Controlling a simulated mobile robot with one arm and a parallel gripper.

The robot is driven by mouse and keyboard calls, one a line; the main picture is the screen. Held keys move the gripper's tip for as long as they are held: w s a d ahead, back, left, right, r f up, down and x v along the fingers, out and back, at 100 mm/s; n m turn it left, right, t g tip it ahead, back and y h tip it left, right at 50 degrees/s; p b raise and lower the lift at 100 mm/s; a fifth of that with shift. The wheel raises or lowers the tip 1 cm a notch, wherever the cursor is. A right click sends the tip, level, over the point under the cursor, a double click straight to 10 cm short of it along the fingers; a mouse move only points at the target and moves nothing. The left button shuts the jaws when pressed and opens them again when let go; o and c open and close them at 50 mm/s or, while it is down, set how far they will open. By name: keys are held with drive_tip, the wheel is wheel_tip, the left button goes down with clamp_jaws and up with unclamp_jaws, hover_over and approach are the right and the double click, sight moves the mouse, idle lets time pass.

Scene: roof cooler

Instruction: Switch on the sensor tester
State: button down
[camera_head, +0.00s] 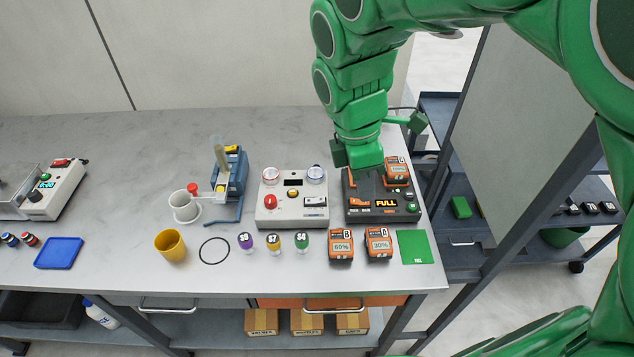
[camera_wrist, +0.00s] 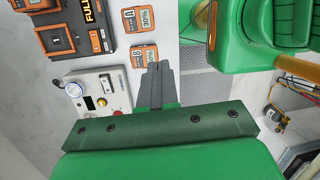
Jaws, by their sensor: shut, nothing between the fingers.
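The white box that I take to be the sensor tester (camera_head: 268,218) stands mid-counter in the head view. It has a dark display (camera_head: 293,182), two round domes on top, a red knob (camera_head: 270,201), a yellow button (camera_head: 293,194) and a small black-and-white part at right whose setting is too small to read. The tester also shows in the wrist view (camera_wrist: 118,88), left of the fingers. My gripper (camera_wrist: 157,75) is shut and empty. In the head view it hangs above the black charger, right of the tester and apart from it; its fingertips are hidden there.
The black charger (camera_head: 355,205) reads FULL and bears an orange battery (camera_head: 397,172). Two more batteries (camera_head: 341,246) (camera_head: 379,244) and small capped sensors (camera_head: 273,243) stand in front. A blue-framed device (camera_head: 238,175) and a cup (camera_head: 170,245) are left.

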sight(321, 199)
drive_tip(key=w+a+f+n+t+h, duration=0.1)
drive_tip(key=w+a+f+n, duration=0.2)
drive_tip(key=w+a+n, duration=0.9)
drive_tip(key=shift+w+a+n+h, duration=0.25)
drive_tip(key=shift+w+n, duration=0.25)
drive_tip(key=shift+n, duration=1.9)
drive_tip(key=shift+d+f, duration=0.1)
drive_tip(key=x, duration=1.3)
drive_tip(key=shift+w+d+f, duration=0.15)
drive_tip(key=shift+f, duration=0.3)
